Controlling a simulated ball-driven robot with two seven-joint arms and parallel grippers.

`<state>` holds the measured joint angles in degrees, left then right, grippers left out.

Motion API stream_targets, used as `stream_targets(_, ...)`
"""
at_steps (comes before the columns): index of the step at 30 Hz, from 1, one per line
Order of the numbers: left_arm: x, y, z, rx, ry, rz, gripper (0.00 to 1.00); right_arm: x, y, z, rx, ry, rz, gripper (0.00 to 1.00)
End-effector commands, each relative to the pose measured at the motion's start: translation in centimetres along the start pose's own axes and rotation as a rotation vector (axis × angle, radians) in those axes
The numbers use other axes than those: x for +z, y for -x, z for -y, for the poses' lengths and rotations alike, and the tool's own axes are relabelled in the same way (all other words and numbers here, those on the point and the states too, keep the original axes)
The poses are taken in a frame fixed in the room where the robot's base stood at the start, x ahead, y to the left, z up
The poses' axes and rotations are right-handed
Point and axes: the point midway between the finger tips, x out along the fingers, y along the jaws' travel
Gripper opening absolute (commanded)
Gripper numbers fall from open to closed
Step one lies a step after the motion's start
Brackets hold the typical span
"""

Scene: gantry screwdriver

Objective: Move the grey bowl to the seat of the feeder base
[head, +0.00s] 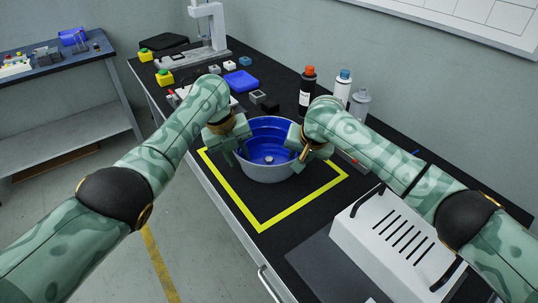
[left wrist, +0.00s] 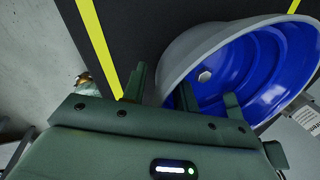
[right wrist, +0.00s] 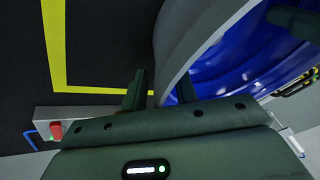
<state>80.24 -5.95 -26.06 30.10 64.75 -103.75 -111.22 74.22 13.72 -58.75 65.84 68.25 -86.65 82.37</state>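The grey bowl (head: 268,172), blue inside, sits upright over the yellow-outlined area of the dark bench. I cannot tell whether it touches the bench. My left gripper (head: 238,152) is at its left rim; in the left wrist view its fingers (left wrist: 162,95) straddle the bowl wall (left wrist: 185,60) closely. My right gripper (head: 302,152) is at the right rim, its fingers (right wrist: 160,95) likewise either side of the wall.
A white slotted box (head: 395,245) with black handles stands at front right. Bottles, including a black one with an orange cap (head: 307,92), stand behind the bowl. The front of the yellow outline (head: 245,208) is clear.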

Motion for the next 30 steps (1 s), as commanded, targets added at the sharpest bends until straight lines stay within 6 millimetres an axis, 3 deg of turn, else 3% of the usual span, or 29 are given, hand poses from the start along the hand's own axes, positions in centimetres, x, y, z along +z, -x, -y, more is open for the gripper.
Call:
stream_targets(2, 0.00, 0.02, 0.01, 0.000, 0.000, 0.000, 0.29, -0.01, 0.02, 0.00, 0.000, 0.000, 0.000, 0.29)
stream_targets(5, 0.00, 0.03, 0.00, 0.000, 0.000, 0.000, 0.01, -0.01, 0.02, -0.01, 0.000, -0.001, 0.000, 0.01)
stream_targets(6, 0.01, 0.03, 0.00, 0.000, 0.000, 0.000, 0.00, -0.01, 0.03, -0.01, 0.000, -0.001, 0.000, 0.00)
stream_targets(30, 0.08, 0.12, -0.05, 0.000, 0.000, 0.001, 0.00, -0.04, 0.00, -0.16, 0.003, -0.001, 0.000, 0.00)
